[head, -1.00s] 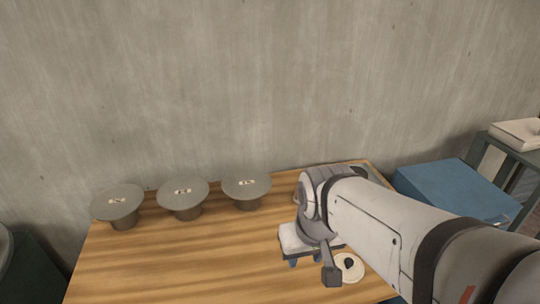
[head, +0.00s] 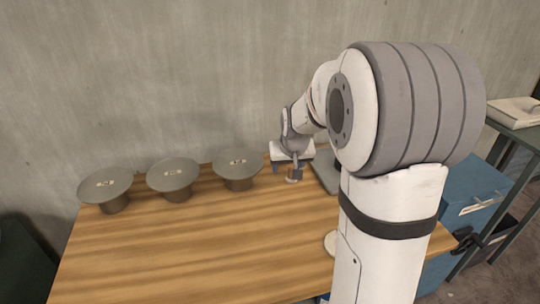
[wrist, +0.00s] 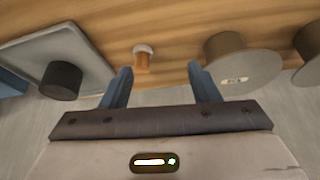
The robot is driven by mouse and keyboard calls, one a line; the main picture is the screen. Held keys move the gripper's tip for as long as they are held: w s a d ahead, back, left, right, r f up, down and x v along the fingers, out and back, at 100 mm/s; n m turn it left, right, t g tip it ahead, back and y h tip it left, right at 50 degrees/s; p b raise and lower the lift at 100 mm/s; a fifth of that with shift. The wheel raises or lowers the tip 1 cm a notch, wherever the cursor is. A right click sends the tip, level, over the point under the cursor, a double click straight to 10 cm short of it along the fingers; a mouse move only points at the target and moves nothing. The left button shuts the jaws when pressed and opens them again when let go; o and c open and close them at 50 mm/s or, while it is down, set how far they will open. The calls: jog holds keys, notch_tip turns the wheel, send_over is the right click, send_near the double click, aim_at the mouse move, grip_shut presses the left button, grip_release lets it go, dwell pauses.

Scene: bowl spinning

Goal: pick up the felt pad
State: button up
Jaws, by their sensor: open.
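A small piece with a pale round base and a brown handle, which looks like the felt pad (wrist: 142,49), stands on the wooden table in the wrist view. It shows between the lines of my two blue fingers, nearer the left one. In the head view the pale base of the felt pad (head: 292,180) shows just below my gripper (head: 291,167), near the table's back edge. My gripper also shows in the wrist view (wrist: 159,70). Its fingers are apart with nothing held. I cannot tell the exact gap to the pad.
Several grey round-topped stands, one of them nearest the gripper (head: 238,163), line the table's back. A grey plate (wrist: 92,55) with a dark cylinder (wrist: 62,80) lies on the pad's other side. A pale disc (head: 330,243) is partly hidden by my arm. The table's front left is clear.

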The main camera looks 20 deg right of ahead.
send_near(292, 166)
notch_tip(292, 166, down, 4)
jog(key=shift+m+t+h, duration=0.3)
jog(key=shift+t, duration=0.1)
jog(key=x, duration=0.8)
jog(key=shift+w+a+f, duration=0.1)
jog(key=shift+w+f, duration=0.1)
jog(key=shift+w, duration=0.15)
jog(key=shift+c, duration=0.5)
jog(key=c, duration=0.8)
jog(key=shift+c, duration=0.2)
jog(key=shift+r, duration=0.25)
jog(key=shift+c, duration=0.7)
notch_tip(292, 166, up, 10)
jog(key=shift+f, duration=0.2)
grip_shut()
jog(key=shift+o, duration=2.2)
grip_release()
jog(key=c, duration=0.3)
